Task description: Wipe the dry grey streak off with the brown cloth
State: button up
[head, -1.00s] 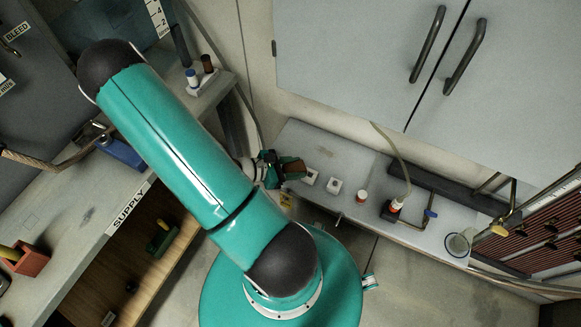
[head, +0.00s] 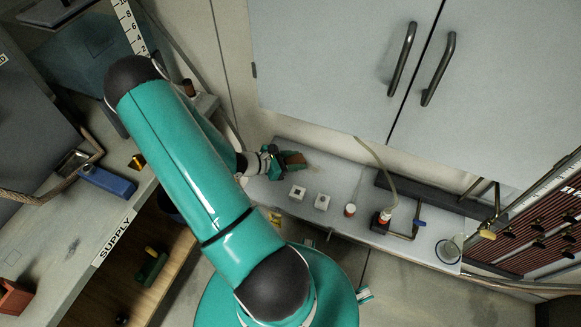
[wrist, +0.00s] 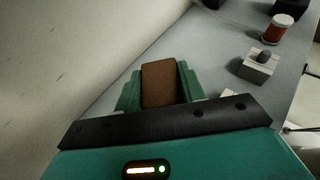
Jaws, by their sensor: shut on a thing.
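My gripper (head: 284,158) is over the pale bench at the foot of the wall. It is shut on the brown cloth (wrist: 160,84), a folded block held between the two green fingers in the wrist view. In the head view the brown cloth (head: 296,160) shows at the gripper's tip, close to the bench top. I cannot tell whether it touches the surface. I cannot clearly make out the grey streak near the cloth; part of the bench there is hidden by the gripper.
A grey cabinet (head: 350,70) hangs above. A wooden-shelved SUPPLY bench (head: 60,240) is at left.

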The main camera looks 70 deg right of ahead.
aim_at(327, 174)
jog(key=d, duration=0.4)
jog(key=shift+s+f, duration=0.1)
jog(key=shift+s, duration=0.05)
jog(key=shift+f, duration=2)
jog(key=shift+f, duration=0.35)
jog(key=shift+s+a, duration=0.15)
jog(key=shift+s, duration=1.2)
jog(key=shift+s+a+f, duration=0.1)
jog(key=shift+s+a, duration=0.05)
jog(key=shift+s, duration=0.7)
jog(key=shift+s+a+f, duration=0.1)
jog(key=shift+s+a, duration=0.05)
jog(key=shift+s, duration=0.65)
jog(key=shift+s+a+r, duration=0.1)
jog(key=shift+s, duration=1.1)
jog(key=shift+s+a+r, duration=0.1)
jog(key=shift+s, duration=1.05)
jog(key=shift+f, duration=0.1)
